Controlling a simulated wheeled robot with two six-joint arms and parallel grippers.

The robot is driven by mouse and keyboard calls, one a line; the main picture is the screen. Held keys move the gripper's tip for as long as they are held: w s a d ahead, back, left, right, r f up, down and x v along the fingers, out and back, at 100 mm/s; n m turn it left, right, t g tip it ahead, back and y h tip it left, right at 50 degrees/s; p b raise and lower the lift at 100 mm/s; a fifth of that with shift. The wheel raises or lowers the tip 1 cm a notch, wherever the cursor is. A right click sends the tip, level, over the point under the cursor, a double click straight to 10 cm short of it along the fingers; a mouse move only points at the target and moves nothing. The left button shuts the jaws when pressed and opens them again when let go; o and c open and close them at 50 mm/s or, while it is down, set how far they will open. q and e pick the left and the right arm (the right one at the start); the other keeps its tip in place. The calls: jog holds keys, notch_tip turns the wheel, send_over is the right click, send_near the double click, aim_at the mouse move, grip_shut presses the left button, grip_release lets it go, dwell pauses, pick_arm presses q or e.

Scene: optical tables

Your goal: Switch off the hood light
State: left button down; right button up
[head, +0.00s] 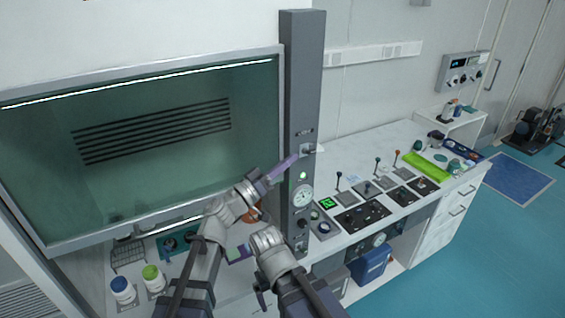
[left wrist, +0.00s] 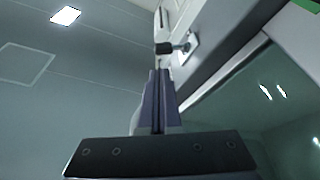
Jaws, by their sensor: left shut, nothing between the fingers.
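The fume hood's glass front (head: 150,150) fills the left of the head view, and a bright light strip (head: 150,80) glows along its top. A small switch with a pale plate (head: 309,149) is on the grey column at the hood's right edge. In the left wrist view its dark lever (left wrist: 166,48) stands out from the plate (left wrist: 190,46). My left gripper (head: 296,158) has its purple fingers shut and empty, pointing at the switch. In the left wrist view the fingertips (left wrist: 160,72) are just short of the lever; I cannot tell whether they touch. My right gripper is not visible.
A green lamp (head: 303,175) and a round gauge (head: 303,196) are on the column below the switch. The white bench (head: 345,163) to the right carries control panels with upright levers. Two capped bottles (head: 123,290) stand at the lower left.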

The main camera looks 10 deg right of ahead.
pick_arm(q)
jog(key=p+x, duration=0.1)
jog(key=x, duration=0.4)
jog(key=shift+w+d, duration=0.15)
jog(key=shift+d, duration=0.15)
jog(key=shift+f+m+g+h+b, duration=0.2)
jog(key=shift+m+g+h+b, duration=0.25)
jog(key=shift+m, duration=0.55)
jog(key=m, duration=0.2)
jog(key=m+g+b, duration=0.1)
jog(key=shift+s+d+f+h, duration=0.1)
jog(key=shift+s+f+h, duration=0.15)
jog(key=shift+s+f, duration=0.15)
jog(key=m+g, duration=0.1)
jog(key=m, duration=0.2)
jog(key=f+m+g+h+b, duration=0.1)
jog(key=m+g, duration=0.1)
jog(key=m, duration=0.1)
jog(key=shift+s+d+m, duration=0.1)
jog(key=shift+s+m, duration=0.1)
jog(key=shift+m, duration=0.1)
notch_tip(320, 180, up, 10)
jog(key=p, duration=1)
send_over(309, 152)
jog(key=a, duration=0.1)
jog(key=shift+s, duration=0.45)
jog(key=shift+f, duration=0.2)
